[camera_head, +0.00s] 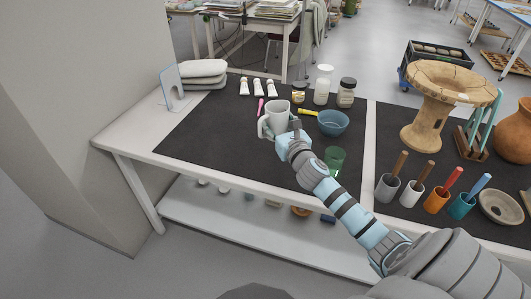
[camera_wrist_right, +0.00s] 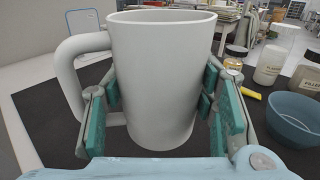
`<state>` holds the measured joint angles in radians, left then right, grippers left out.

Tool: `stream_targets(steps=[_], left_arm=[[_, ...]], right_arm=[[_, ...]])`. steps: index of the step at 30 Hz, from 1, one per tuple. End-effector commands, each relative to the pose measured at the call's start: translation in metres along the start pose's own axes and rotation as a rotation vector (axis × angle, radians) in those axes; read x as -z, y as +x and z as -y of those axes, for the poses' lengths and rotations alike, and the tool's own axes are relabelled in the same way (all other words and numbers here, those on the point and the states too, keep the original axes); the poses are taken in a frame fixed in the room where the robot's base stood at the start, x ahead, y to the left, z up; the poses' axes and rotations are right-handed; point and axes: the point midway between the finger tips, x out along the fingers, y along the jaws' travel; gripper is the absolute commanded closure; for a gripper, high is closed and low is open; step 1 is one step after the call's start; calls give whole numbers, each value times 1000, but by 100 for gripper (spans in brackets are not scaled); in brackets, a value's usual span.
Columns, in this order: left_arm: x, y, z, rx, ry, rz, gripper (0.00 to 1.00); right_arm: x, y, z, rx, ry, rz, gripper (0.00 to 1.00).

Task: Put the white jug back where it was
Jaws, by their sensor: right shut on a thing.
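The white jug (camera_head: 278,114) is over the black mat, left of the blue bowl in the head view. It fills the middle of the right wrist view (camera_wrist_right: 162,80), upright, with its handle to the left. My right gripper (camera_head: 283,136) is shut on the jug, its teal finger pads on both sides of the jug's body. I cannot tell whether the jug's base touches the mat. My left gripper is not in view.
A green cup (camera_head: 334,158) is nearer the front. White tubes (camera_head: 258,88) lie behind. The mat's left part (camera_head: 205,130) is clear.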

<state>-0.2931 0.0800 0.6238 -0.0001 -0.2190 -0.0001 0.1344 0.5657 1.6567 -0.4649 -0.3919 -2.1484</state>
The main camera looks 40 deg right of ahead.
Motion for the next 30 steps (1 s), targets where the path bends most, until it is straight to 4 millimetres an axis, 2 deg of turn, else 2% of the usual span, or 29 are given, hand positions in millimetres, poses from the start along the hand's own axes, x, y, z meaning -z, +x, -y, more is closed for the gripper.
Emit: stream_targets(steps=[11, 21, 24, 30], left_arm=[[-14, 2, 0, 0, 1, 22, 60], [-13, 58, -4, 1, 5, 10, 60], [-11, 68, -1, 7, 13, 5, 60], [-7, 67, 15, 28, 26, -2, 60]], right_arm=[[3, 4, -10, -15, 2, 1, 84], [78, 3, -9, -12, 3, -1, 84], [95, 3, -8, -11, 1, -1, 84], [96, 3, -8, -12, 1, 1, 84]])
